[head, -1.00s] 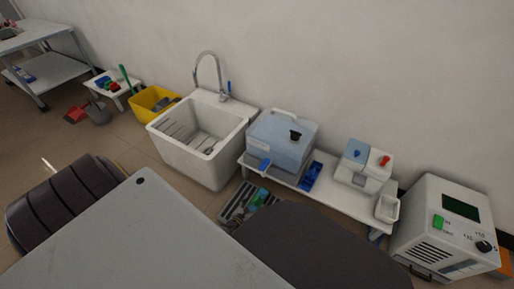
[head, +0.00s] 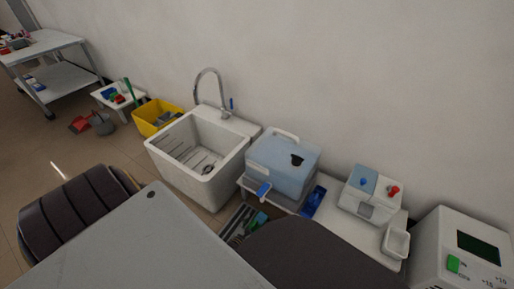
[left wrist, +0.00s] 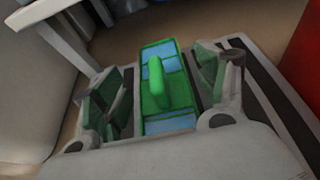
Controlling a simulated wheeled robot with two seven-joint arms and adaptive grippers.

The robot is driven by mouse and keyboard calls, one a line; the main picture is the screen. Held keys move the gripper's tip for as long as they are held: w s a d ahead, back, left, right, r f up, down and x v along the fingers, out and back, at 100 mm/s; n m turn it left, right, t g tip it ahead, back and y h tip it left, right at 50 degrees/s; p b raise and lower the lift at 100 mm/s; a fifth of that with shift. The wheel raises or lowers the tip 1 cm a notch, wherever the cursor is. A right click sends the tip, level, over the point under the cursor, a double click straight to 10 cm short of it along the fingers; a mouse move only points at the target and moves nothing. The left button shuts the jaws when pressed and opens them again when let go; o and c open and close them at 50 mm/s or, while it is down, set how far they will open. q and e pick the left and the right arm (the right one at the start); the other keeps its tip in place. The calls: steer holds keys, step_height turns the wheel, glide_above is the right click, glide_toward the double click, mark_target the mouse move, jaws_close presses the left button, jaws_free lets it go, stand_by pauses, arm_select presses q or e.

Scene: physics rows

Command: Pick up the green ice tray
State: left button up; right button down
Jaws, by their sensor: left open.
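The green ice tray (left wrist: 165,90) is in the left wrist view, a green rectangular piece with blue panels and a raised green bar along its middle. My left gripper (left wrist: 168,75) is open, with one finger on either side of it and visible gaps to both. Whether the fingers reach down to its level is hard to tell. In the head view a small green item (head: 258,220) shows low beside the white bench, partly hidden by a dark rounded shape; I cannot tell if it is the same tray. My right gripper is not in view.
A grey slotted surface (left wrist: 270,95) lies around the tray. In the head view a white sink (head: 190,170), a yellow bin (head: 145,123) and a low white bench (head: 345,228) with a blue box (head: 283,160) line the wall. A grey tabletop (head: 140,250) fills the front.

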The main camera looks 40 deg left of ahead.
arm_select(q)
steer(key=shift+w, duration=0.15)
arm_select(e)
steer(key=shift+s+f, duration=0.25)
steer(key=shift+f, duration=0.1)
arm_select(q)
steer(key=c, duration=1.1)
steer(key=shift+c, duration=0.8)
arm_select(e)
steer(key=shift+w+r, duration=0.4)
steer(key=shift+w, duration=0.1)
arm_select(q)
steer(key=shift+r, duration=0.1)
